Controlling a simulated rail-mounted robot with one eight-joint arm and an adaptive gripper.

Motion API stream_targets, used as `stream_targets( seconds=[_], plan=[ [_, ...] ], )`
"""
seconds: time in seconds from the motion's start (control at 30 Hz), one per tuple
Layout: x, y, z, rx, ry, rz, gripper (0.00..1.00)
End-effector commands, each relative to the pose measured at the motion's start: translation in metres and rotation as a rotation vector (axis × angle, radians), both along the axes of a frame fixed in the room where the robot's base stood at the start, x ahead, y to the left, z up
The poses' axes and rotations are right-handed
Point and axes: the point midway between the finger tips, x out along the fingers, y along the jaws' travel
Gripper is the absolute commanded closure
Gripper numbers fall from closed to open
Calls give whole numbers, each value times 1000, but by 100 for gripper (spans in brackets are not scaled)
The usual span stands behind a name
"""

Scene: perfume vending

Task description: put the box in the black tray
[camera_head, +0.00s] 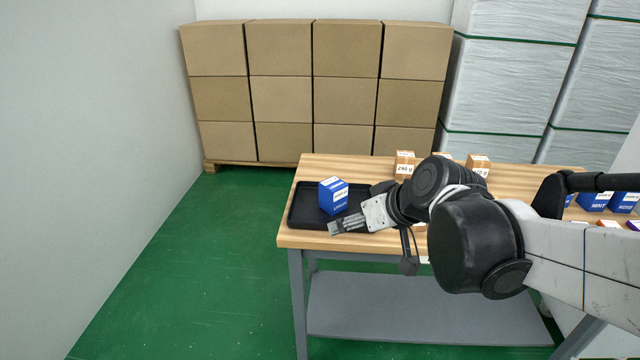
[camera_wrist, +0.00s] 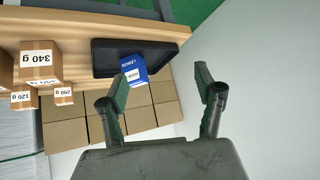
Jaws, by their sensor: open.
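The blue box (camera_head: 333,195) with a white label stands in the black tray (camera_head: 299,213) at the table's left end. In the wrist view the box (camera_wrist: 133,68) reads "LEMON" and shows against the tray (camera_wrist: 103,60), partly behind one finger. My gripper (camera_head: 345,226) is near the tray's front edge in the head view, in front of the box and apart from it. In the wrist view my gripper (camera_wrist: 162,85) has its two fingers spread wide with nothing between them. Its exact height over the tray is hard to tell.
The wooden table (camera_head: 300,240) also holds cardboard weight boxes (camera_head: 404,166) at its back and several blue boxes (camera_head: 594,202) at the right. Stacked cartons (camera_head: 315,90) stand behind it. The green floor left of the table is clear.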

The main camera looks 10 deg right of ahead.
Motion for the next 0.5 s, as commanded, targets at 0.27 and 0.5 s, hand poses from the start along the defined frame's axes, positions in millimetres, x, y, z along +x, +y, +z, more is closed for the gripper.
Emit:
stream_targets(
  seconds=[0.27,0.5],
  plan=[
    [-75,1,1,-68,95,-130,34],
    [-116,-8,-1,-114,123,-230,34]
  ],
)
